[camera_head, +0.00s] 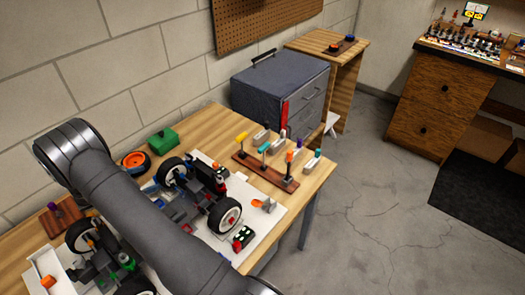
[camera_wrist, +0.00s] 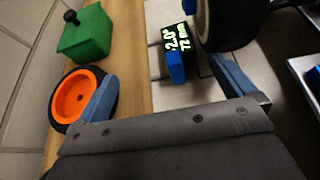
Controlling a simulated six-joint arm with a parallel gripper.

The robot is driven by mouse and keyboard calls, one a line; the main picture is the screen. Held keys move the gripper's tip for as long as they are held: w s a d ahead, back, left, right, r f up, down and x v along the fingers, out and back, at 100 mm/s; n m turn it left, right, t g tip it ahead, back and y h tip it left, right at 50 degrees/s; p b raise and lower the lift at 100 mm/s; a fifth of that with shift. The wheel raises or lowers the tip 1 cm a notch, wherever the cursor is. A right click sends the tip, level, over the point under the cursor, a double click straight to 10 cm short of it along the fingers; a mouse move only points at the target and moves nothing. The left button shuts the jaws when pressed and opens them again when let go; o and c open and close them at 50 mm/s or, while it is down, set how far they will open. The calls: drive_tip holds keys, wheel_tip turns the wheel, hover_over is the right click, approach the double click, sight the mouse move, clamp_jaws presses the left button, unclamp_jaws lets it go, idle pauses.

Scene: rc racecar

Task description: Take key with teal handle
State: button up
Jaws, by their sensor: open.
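A key with a teal handle (camera_head: 266,146) stands upright in a wooden rack (camera_head: 246,160) on the workbench, between a yellow-handled key (camera_head: 242,138) and an orange-handled key (camera_head: 290,156). My gripper (camera_wrist: 165,80) is open in the wrist view, with blue fingers spread wide. A blue block marked "2.0" and "72 mm" (camera_wrist: 176,64) shows between and beyond the fingers; nothing is held. The teal-handled key is not in the wrist view. My arm crosses the head view's lower left, and my gripper is not clearly visible there.
A racecar chassis with wheels (camera_head: 224,215) stands on a white mat (camera_head: 268,222). An orange-rimmed wheel (camera_wrist: 82,96) and a green box (camera_wrist: 88,34) lie near the left finger. A grey cabinet (camera_head: 270,85) stands beyond.

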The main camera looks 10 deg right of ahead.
idle(0.4)
drive_tip(key=c, duration=0.5)
